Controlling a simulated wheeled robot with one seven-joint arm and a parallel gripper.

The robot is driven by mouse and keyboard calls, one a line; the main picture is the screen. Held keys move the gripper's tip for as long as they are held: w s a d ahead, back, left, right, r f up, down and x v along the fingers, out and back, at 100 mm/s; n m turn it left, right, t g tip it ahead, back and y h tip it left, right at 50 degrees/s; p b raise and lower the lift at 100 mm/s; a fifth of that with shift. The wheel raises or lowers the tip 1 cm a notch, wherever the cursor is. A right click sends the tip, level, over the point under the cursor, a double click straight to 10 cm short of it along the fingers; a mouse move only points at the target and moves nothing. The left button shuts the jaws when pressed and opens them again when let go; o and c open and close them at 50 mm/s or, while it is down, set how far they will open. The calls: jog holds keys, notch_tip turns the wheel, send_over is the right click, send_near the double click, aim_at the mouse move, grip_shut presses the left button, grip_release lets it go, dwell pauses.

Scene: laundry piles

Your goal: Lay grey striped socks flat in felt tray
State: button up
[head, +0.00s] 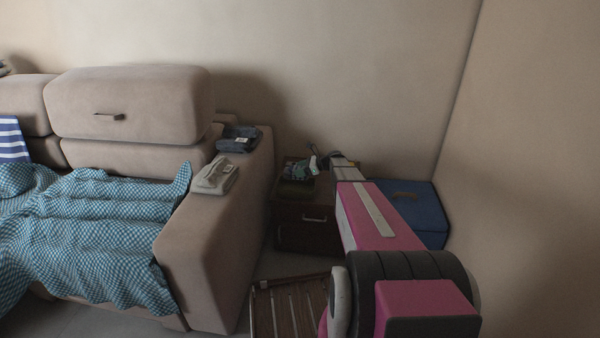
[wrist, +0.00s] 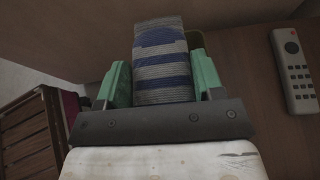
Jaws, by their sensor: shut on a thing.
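The grey striped socks (wrist: 162,65), a grey bundle with blue bands, sit between the green fingers of my gripper (wrist: 160,85) in the wrist view. My gripper is shut on them. In the head view my gripper (head: 306,166) is over the dark wooden side table (head: 300,236), at the end of my pink arm. A dark olive tray (head: 293,188), likely the felt tray, lies on the table beneath the gripper. In the wrist view only a bit of olive edge (wrist: 197,40) shows behind the socks. I cannot tell whether the socks touch the tray.
A light remote (wrist: 294,70) lies on the tabletop to the right. A slatted wooden crate (head: 290,305) stands on the floor in front. A blue box (head: 428,212) is right of the table. Folded grey (head: 215,177) and dark blue (head: 239,138) items lie on the sofa arm.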

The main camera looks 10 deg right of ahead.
aim_at(300, 182)
jog(key=shift+w+f, duration=0.75)
jog(key=shift+f, duration=0.3)
jog(key=shift+s+f, duration=0.1)
jog(key=shift+f, duration=3.45)
jog(key=o, duration=0.6)
jog(key=shift+f, duration=0.1)
jog(key=shift+r, duration=3.05)
jog(key=o, duration=0.5)
jog(key=shift+o, duration=0.2)
